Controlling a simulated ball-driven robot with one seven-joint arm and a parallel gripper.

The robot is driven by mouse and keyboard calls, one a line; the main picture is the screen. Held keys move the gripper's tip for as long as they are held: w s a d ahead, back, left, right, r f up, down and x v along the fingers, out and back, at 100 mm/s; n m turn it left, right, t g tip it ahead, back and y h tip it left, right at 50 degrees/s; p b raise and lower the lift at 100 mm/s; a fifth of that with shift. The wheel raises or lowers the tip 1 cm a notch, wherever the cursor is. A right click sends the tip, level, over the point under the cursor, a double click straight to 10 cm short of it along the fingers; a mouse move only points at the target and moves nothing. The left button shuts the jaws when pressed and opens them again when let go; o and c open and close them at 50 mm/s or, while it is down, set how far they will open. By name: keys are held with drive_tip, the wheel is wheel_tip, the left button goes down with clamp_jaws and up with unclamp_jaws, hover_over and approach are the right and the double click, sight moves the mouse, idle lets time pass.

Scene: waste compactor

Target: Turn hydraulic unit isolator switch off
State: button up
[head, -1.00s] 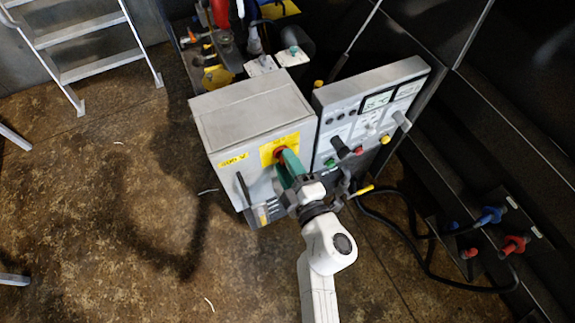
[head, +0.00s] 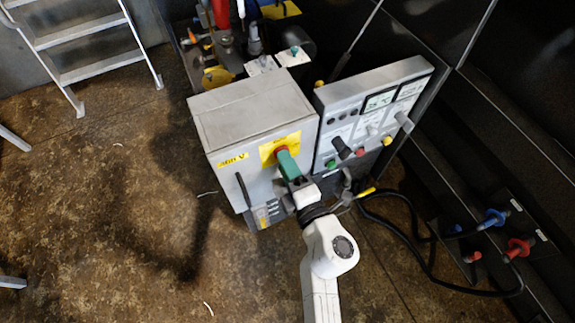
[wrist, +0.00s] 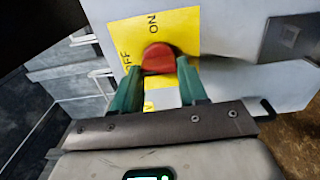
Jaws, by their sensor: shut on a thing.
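The isolator switch is a red knob (wrist: 158,57) on a yellow plate (wrist: 124,32) marked ON and OFF. The plate (head: 267,152) is on the front of a grey cabinet (head: 228,137) in the head view, where my gripper hides most of the knob. My gripper (wrist: 158,76) has its two green fingers on either side of the knob and is shut on it. The knob's exact pointing direction is hard to tell. In the head view my gripper (head: 286,158) reaches the plate from the front right.
A control panel (head: 372,110) with knobs and displays stands close to the right of the cabinet. A black handle (head: 243,188) juts from the cabinet's front left. Black hoses (head: 412,262) lie at right. A ladder (head: 90,62) stands far left; the floor between is clear.

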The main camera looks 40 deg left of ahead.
drive_tip(key=shift+f, duration=0.1)
drive_tip(key=o, duration=1.1)
drive_tip(key=shift+c, duration=0.2)
drive_tip(key=p+v, duration=0.2)
drive_tip(key=v, duration=0.8)
drive_tip(key=shift+s+d, duration=0.2)
drive_tip(key=shift+d, duration=0.15)
